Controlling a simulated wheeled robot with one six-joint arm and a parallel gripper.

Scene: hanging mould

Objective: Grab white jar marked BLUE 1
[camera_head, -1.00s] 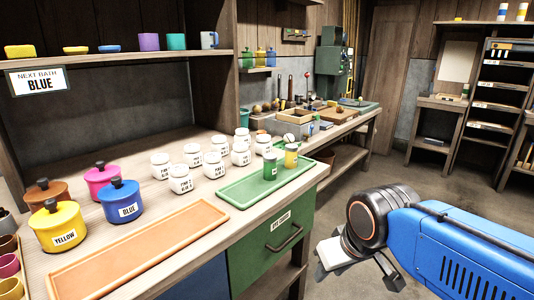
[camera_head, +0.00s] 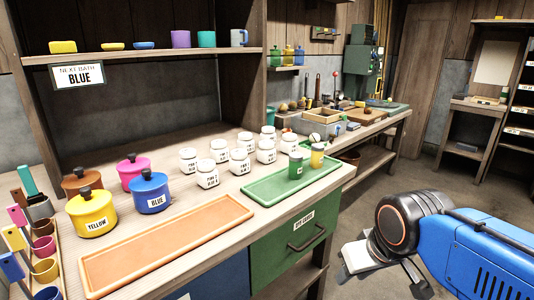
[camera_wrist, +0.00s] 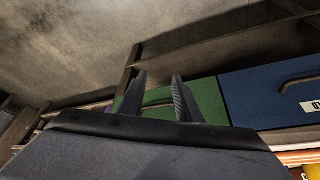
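The label print is too small to tell surely which jar is marked BLUE 1. My gripper (camera_head: 380,268) is low at the right, in front of the bench and well apart from the jars. In the wrist view my gripper (camera_wrist: 159,97) shows two fingers spread with nothing between them. No jar shows in the wrist view.
A green tray (camera_head: 262,196) with two small jars lies right of the white jars. An orange tray (camera_head: 170,245) lies along the front edge. Lidded pots, yellow (camera_head: 92,214) and blue (camera_head: 151,192), stand at left. A shelf (camera_head: 160,57) overhangs the back. Open floor lies right.

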